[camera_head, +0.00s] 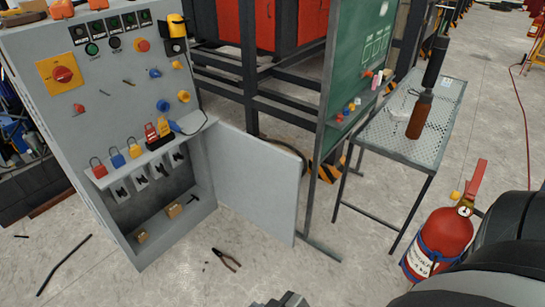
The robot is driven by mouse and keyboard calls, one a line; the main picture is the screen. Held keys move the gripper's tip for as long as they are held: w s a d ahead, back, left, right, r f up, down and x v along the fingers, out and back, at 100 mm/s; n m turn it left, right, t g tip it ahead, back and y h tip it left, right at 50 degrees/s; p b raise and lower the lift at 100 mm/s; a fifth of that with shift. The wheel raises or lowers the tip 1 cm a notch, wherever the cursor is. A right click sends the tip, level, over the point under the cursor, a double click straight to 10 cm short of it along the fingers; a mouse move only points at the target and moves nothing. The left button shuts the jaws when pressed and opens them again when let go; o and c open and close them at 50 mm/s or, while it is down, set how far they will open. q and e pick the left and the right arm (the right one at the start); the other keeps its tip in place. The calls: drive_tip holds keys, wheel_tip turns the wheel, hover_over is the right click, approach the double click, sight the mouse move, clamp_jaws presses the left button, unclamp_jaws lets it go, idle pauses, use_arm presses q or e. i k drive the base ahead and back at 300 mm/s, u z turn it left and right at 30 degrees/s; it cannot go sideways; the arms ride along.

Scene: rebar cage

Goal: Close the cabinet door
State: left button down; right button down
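The grey cabinet (62,152) stands at the left, its lower compartment open to view. Its plain grey door (253,182) hangs on the right side of that compartment and stands wide open, swung out to the right. No fingers of either gripper show. A dark part of mine, cut off by the bottom edge, shows below the pliers; I cannot tell which arm it belongs to. A large black link of mine fills the lower right corner. Nothing of mine visibly touches the door.
Padlocks (134,151) sit on the cabinet's shelf; small items lie inside below. Pliers (226,259) lie on the floor in front of the opening. A green board (352,70), a perforated metal table (392,138) and a red fire extinguisher (440,238) stand to the right.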

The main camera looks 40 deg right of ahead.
sight(259, 179)
drive_tip(key=i, duration=0.7)
drive_tip(key=z, duration=2.6)
drive_tip(key=i, duration=0.65)
drive_tip(key=u, duration=2.35)
